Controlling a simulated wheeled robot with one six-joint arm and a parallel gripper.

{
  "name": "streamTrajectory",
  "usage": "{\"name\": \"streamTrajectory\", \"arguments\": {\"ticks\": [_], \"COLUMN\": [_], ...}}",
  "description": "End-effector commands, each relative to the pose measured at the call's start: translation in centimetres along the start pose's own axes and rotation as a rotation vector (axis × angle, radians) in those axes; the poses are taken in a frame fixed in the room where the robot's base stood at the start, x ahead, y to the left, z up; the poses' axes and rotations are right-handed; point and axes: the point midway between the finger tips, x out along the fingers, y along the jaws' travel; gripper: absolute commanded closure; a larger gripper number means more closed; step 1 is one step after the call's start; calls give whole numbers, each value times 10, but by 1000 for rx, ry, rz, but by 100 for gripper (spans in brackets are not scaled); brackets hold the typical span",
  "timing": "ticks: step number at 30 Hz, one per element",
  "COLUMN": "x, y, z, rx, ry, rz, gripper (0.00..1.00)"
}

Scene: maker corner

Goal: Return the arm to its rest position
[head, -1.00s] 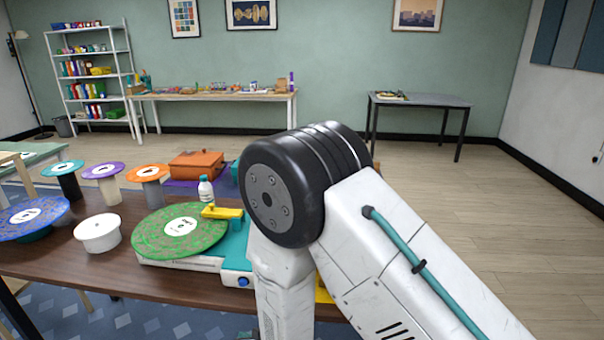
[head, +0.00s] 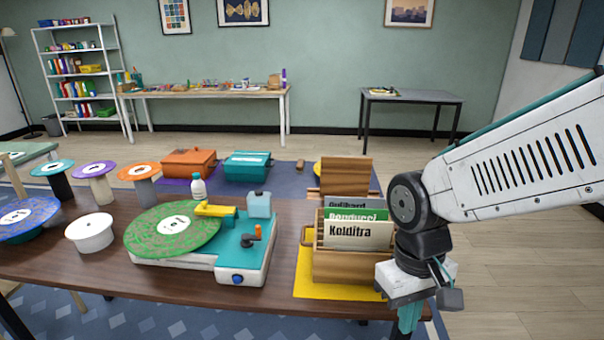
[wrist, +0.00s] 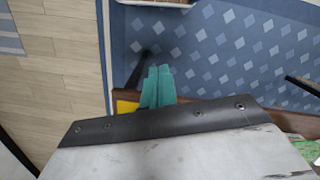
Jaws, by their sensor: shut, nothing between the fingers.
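My gripper (wrist: 157,86) shows in the wrist view as two teal fingers side by side, pressed together with nothing between them. It points down over the table edge, with the blue patterned rug below. In the head view my arm comes in from the right, and my gripper (head: 408,316) hangs at its end, just right of the wooden record crate (head: 352,268).
A yellow mat (head: 312,285) lies under the crate. Open floor (head: 500,265) is at the right.

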Motion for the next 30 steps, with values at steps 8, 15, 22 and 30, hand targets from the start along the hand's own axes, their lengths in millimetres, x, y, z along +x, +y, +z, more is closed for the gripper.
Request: {"name": "streamTrajectory", "arguments": {"ticks": [8,15,22,30], "x": [-59,-86,-92,-92], "y": [43,62,70,70], "z": [85,111,116,116], "rx": [139,259,301,299], "ry": [45,211,245,244], "rz": [-7,4,8,8], "gripper": [100,100,100,100]}}
